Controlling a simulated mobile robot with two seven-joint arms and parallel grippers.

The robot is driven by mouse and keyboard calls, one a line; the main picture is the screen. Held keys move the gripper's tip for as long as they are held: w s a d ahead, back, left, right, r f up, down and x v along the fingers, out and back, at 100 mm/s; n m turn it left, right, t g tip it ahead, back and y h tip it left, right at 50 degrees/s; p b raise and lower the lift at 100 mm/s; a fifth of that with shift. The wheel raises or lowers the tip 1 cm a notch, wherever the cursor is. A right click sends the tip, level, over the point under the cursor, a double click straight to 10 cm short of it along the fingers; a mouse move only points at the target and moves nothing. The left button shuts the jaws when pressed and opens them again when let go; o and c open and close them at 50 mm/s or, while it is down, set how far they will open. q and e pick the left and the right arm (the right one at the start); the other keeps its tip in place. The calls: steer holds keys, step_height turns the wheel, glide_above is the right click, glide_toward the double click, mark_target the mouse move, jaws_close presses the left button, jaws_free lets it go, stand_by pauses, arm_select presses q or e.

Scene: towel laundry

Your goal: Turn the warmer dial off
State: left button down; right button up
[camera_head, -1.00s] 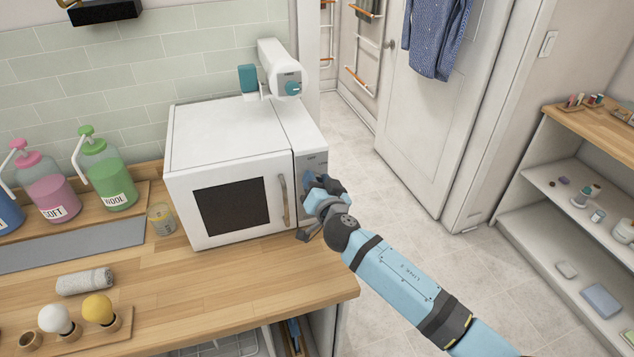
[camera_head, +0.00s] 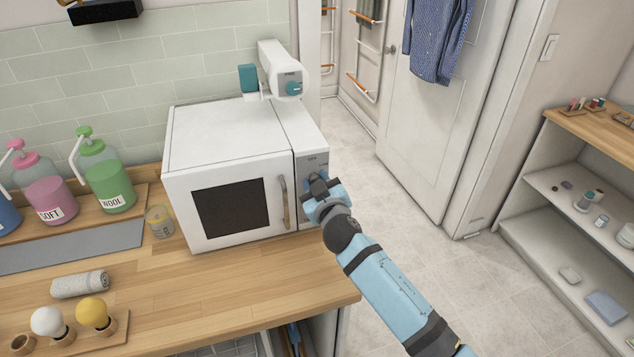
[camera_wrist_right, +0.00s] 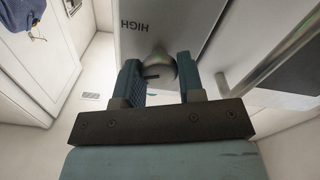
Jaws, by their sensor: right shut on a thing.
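The warmer (camera_head: 228,155) is a white box with a dark window and a vertical handle, standing on the wooden counter. Its control panel is on the right of its front. My right gripper (camera_head: 318,182) is at that panel and covers the dial in the head view. The word HIGH (camera_wrist_right: 141,27) shows upside down on the panel. My left gripper is in neither view.
Soap bottles (camera_head: 108,180), a small glass jar (camera_head: 159,221), a rolled towel (camera_head: 80,284) and bulb-shaped items (camera_head: 95,314) are on the counter (camera_head: 225,290). Floor is clear to the right, before a shelf (camera_head: 570,190).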

steer(key=shift+a+f+n+p, duration=0.1)
steer(key=shift+n+p, duration=0.5)
steer(key=shift+n, duration=2.75)
steer(key=shift+f+n+p, duration=0.1)
steer(key=shift+n+p, duration=0.5)
steer(key=shift+n, duration=2.75)
steer(key=o, duration=0.9)
